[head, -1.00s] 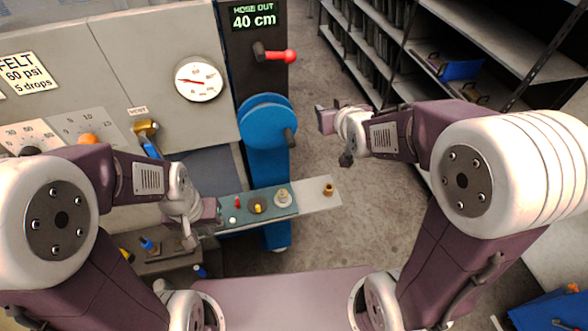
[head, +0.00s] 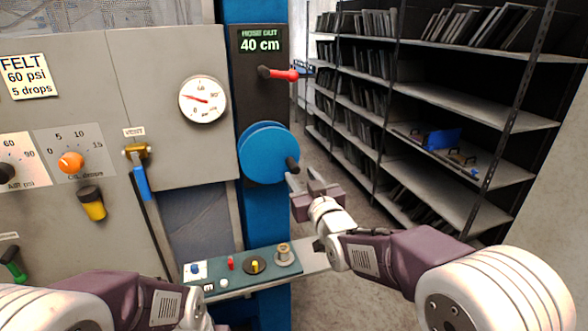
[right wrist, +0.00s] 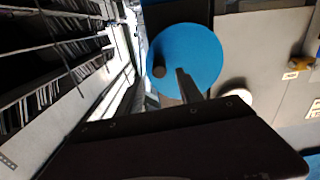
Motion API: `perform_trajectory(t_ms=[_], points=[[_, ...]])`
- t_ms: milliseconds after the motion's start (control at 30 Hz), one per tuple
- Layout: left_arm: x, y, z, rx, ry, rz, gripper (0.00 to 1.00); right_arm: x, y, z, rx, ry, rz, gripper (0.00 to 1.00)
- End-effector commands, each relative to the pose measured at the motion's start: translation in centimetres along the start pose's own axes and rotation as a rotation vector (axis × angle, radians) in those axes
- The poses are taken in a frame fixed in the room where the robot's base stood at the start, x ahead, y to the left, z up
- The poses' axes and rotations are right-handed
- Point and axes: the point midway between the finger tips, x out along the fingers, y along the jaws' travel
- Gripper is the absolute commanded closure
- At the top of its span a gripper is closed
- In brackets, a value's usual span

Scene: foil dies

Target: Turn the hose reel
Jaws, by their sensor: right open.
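The blue hose reel (head: 264,154) is a round disc on a blue column, with a dark crank knob (head: 291,163) at its right edge. The display above it reads HOSE OUT 40 cm (head: 259,42). My right gripper (head: 302,179) is open and empty, its fingertips just below and right of the knob. In the right wrist view the reel (right wrist: 192,50) and knob (right wrist: 158,72) show beyond a finger (right wrist: 187,84); I cannot tell whether they touch. My left arm enters at the bottom left; its fingers are out of frame.
A red-handled lever (head: 283,74) sticks out above the reel. A pressure gauge (head: 203,100) and an orange dial (head: 71,162) are on the grey panel. A ledge with small controls (head: 235,270) lies below. Shelving (head: 475,125) stands at the right beyond open floor.

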Motion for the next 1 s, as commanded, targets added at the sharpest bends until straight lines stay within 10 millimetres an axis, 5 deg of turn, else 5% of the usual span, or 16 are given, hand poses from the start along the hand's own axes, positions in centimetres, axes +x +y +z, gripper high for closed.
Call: perform_trajectory(t_ms=[300,667,833,1000], points=[[-2.9,0.1,-0.3,0.000,0.000,0.000,1.00,6.0,0.1,-0.2,0.000,-0.003,0.001,0.56],[-3.0,0.1,-0.3,0.000,0.000,0.000,1.00,6.9,0.1,0.1,0.000,-0.002,0.001,0.56],[-3.0,0.1,-0.3,0.000,0.000,0.000,1.00,6.9,0.1,0.1,0.000,-0.002,0.001,1.00],[-3.0,0.1,-0.3,0.000,0.000,0.000,1.00,6.9,0.1,0.1,0.000,-0.002,0.001,1.00]])
